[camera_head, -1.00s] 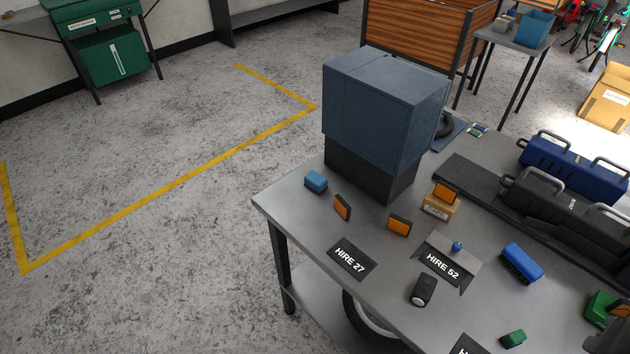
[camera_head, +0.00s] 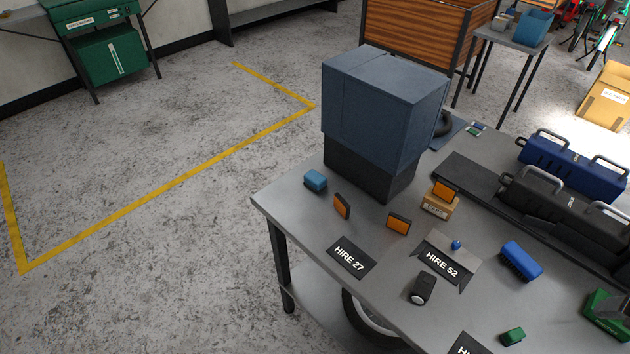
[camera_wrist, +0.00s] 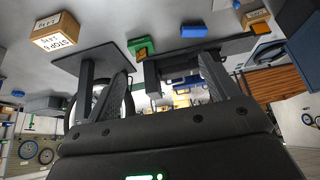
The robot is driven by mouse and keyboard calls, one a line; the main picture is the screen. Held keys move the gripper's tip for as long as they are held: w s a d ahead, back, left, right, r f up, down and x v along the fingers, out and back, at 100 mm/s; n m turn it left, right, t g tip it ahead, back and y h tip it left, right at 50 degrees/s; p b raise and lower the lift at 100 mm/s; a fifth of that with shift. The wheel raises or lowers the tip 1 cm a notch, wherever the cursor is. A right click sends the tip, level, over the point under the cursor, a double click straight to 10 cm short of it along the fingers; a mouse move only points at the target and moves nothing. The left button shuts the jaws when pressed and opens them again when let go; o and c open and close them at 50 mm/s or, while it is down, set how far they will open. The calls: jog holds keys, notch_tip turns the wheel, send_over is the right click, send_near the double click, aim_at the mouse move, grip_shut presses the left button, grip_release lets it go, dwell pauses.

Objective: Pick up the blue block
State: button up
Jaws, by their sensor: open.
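A small light blue block (camera_head: 315,181) sits on the grey workbench near its left corner, beside the tall blue box. A darker blue piece with a bristle-like lower side (camera_head: 521,262) lies farther right. My gripper (camera_wrist: 160,78) shows in the wrist view with its two dark fingers spread and nothing held between them. The wrist view looks upside down; a blue block (camera_wrist: 194,30) and a green block (camera_wrist: 141,46) appear beyond the fingertips. I cannot tell which blue piece that is. In the head view my gripper is not clearly seen.
The workbench (camera_head: 300,215) also bears a tall blue box (camera_head: 383,110), orange reflectors (camera_head: 398,222), a small carton (camera_head: 439,205), a black lamp (camera_head: 422,289), HIRE plates (camera_head: 351,258) and dark cases (camera_head: 565,205). A green piece (camera_head: 513,336) lies near the front. Floor at left is clear.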

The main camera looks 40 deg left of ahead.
jog(key=w+a+r+g, duration=0.1)
jog(key=w+a+r, duration=0.3)
jog(key=w+a, duration=0.35)
jog(key=w+a+r, duration=0.4)
jog(key=w+a, duration=0.3)
jog(key=a, duration=0.1)
send_over(315, 176)
jog(key=s, duration=0.2)
jog(key=shift+n, duration=0.3)
jog(key=f, duration=3.2)
jog(key=shift+w+d+f, duration=0.1)
jog(key=shift+d+f, duration=0.1)
jog(key=shift+f, duration=0.1)
jog(key=shift+s+x, duration=0.15)
jog(key=shift+x, duration=1.35)
jog(key=shift+s+x, duration=0.2)
jog(key=shift+x, duration=1.35)
jog(key=shift+a+f, duration=0.1)
jog(key=shift+a, duration=0.05)
jog(key=shift+c, duration=0.6)
jog(key=c, duration=0.9)
